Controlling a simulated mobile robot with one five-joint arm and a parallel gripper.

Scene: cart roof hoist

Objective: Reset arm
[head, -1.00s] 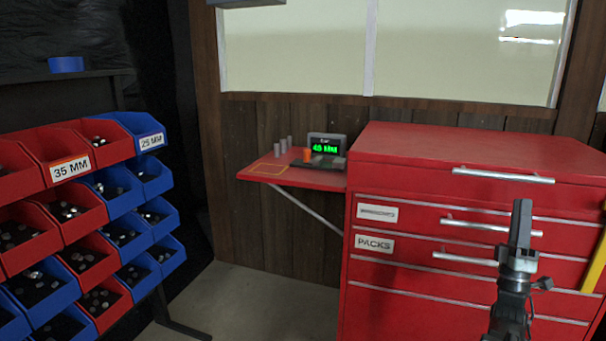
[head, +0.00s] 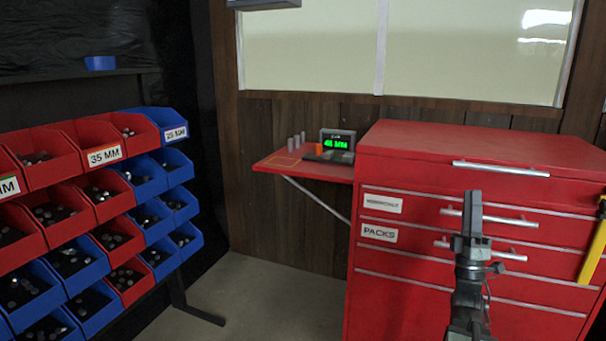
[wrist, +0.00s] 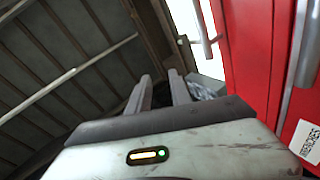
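My gripper (head: 470,212) points upward in front of the red tool cabinet (head: 440,144) in the head view. From there its fingers overlap and their gap cannot be seen. In the wrist view, the two fingers of my gripper (wrist: 160,88) stand apart with a clear gap and nothing between them. The wrist camera looks up past the fingers at the ceiling, with the red cabinet along the right edge.
Red and blue bins (head: 110,160) with small parts stand at the left. A red fold-out shelf (head: 282,163) holds a green-lit display (head: 337,142) and several grey cylinders. Bare floor (head: 255,295) lies between bins and cabinet. A yellow tool (head: 593,250) shows at the cabinet's right edge.

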